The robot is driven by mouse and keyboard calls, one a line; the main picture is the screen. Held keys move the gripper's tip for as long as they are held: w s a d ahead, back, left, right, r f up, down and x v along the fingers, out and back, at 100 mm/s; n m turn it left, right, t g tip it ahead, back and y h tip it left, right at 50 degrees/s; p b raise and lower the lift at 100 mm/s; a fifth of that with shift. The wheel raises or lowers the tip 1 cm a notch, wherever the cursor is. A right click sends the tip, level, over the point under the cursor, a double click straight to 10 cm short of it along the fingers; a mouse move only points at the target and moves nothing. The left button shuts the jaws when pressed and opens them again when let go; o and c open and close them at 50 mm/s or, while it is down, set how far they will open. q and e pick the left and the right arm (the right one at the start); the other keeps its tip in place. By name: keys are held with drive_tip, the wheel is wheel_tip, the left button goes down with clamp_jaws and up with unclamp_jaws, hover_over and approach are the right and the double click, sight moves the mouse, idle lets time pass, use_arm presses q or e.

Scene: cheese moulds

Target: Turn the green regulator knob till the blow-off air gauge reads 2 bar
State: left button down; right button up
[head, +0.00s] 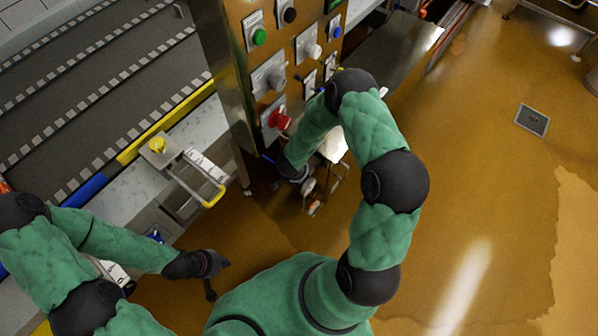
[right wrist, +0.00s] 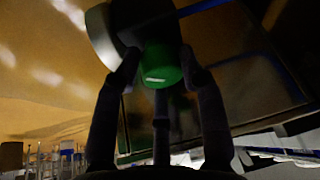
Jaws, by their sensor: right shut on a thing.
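In the head view the knob is not made out, and my right arm hides much of that area at the panel's lower right. No gauge dial or needle can be read in either view. My left gripper (head: 215,274) is empty, low over the floor, with its fingers apart.
An upright control panel (head: 288,62) carries a green button (head: 259,37), a red knob (head: 279,119) and other controls. A yellow-edged bracket (head: 200,182) juts out beside the conveyor (head: 95,75). The brown floor (head: 470,190) at right is clear, with a drain (head: 532,120).

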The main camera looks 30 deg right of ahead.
drive_tip(key=n, duration=0.1)
drive_tip(key=n+p, duration=0.1)
drive_tip(key=p, duration=0.1)
drive_tip(key=shift+w+d+r+n+t+y, duration=0.25)
drive_tip(key=shift+d+r+n+t+y, duration=0.05)
drive_tip(key=shift+n+t, duration=0.1)
drive_tip(key=n+y+p, duration=0.1)
drive_tip(key=n, duration=0.1)
drive_tip(key=shift+d+n, duration=0.1)
drive_tip(key=shift+n, duration=0.2)
drive_tip(key=n+y, duration=0.1)
drive_tip(key=n, duration=0.2)
drive_tip(key=shift+w+d+t, duration=0.1)
drive_tip(key=shift+d+t, duration=0.05)
drive_tip(key=shift+t, duration=0.25)
drive_tip(key=shift+n+y, duration=0.6)
drive_tip(key=shift+n, duration=0.9)
drive_tip(key=shift+w, duration=0.1)
drive_tip(key=o, duration=1.1)
drive_tip(key=shift+a+f, duration=0.15)
drive_tip(key=shift+a, duration=0.1)
drive_tip(key=shift+s, duration=0.25)
drive_tip(key=v, duration=1.2)
